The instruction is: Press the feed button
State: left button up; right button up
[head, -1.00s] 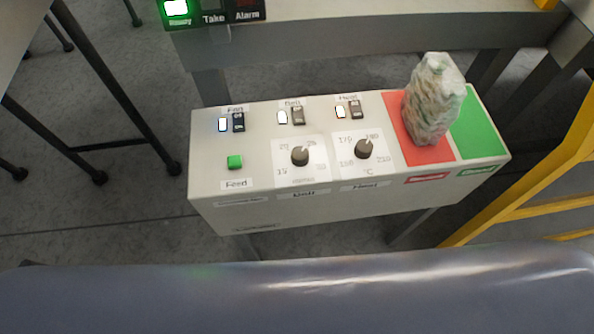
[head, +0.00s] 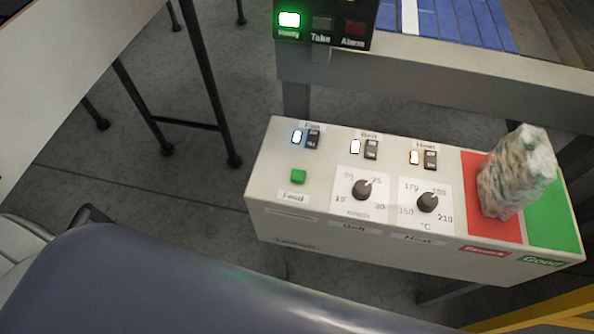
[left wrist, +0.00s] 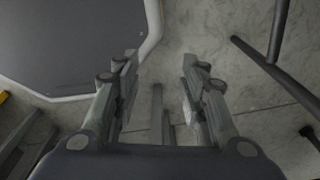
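The green feed button (head: 298,176) sits at the left of the cream control box (head: 262,200) in the head view, above its Feed label. My left gripper (left wrist: 165,80) shows in the left wrist view with its two fingers apart and nothing between them. Grey floor lies beyond it. The feed button is not in the left wrist view. Neither gripper shows in the head view, so how far they are from the button cannot be told.
The box also carries Fan, Belt and Heat switches (head: 371,150), a Belt dial (head: 362,190) and a Heat dial (head: 427,202). A filled bag (head: 515,172) stands mostly on the red patch (head: 487,220), beside the green patch (head: 560,225). A lit status panel (head: 322,25) is above.

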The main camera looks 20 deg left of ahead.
pick_arm(q)
grip_shut()
dwell(0.9)
